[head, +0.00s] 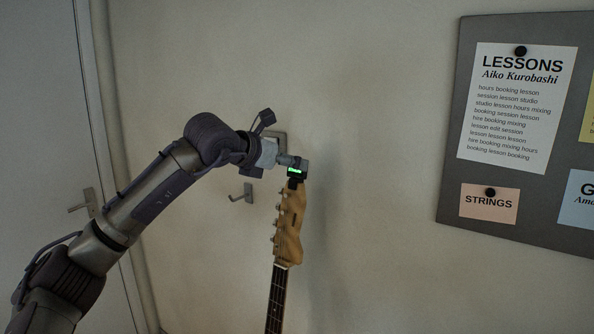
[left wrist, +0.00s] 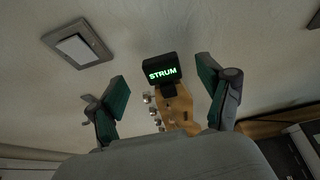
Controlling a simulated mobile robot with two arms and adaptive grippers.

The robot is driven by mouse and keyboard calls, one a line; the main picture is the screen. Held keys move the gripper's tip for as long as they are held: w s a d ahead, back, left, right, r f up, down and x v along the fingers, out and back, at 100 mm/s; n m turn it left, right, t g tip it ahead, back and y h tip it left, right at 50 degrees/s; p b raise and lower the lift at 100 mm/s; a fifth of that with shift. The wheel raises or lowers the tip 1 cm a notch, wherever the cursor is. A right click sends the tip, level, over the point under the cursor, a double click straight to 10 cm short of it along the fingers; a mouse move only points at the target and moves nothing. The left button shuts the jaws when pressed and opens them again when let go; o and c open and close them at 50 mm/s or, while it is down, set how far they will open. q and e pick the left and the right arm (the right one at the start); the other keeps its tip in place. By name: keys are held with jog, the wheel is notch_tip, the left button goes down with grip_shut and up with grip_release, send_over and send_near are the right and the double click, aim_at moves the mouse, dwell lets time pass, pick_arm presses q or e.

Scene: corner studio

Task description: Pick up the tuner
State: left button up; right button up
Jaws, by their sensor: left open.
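The tuner (head: 298,171) is a small dark block with a lit green display, at the top of a guitar headstock (head: 289,222). In the left wrist view the tuner (left wrist: 162,70) reads "STRUM" and sits above the headstock (left wrist: 176,110). My left gripper (head: 291,162) is right at the tuner in the head view. In the left wrist view its two green-padded fingers (left wrist: 163,85) are spread wide, one on each side of the tuner, with gaps on both sides. The tuner's clip is partly hidden. My right gripper is not in view.
A light switch (left wrist: 77,46) is on the wall by the left finger. A wall hook (head: 241,193) is left of the headstock. A grey notice board (head: 450,150) with papers hangs at the right. A door (head: 40,120) with a handle (head: 84,201) is at the left.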

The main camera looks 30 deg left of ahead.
aim_at(297, 176)
pick_arm(q)
jog(key=p+x, duration=0.2)
jog(key=x, duration=0.2)
jog(key=shift+w+r+p, duration=0.2)
jog(key=shift+w+p, duration=0.15)
jog(key=shift+p, duration=0.05)
jog(key=shift+w+d+f, duration=0.1)
jog(key=shift+w+f, duration=0.05)
jog(key=shift+c, duration=0.8)
jog(key=c, duration=0.9)
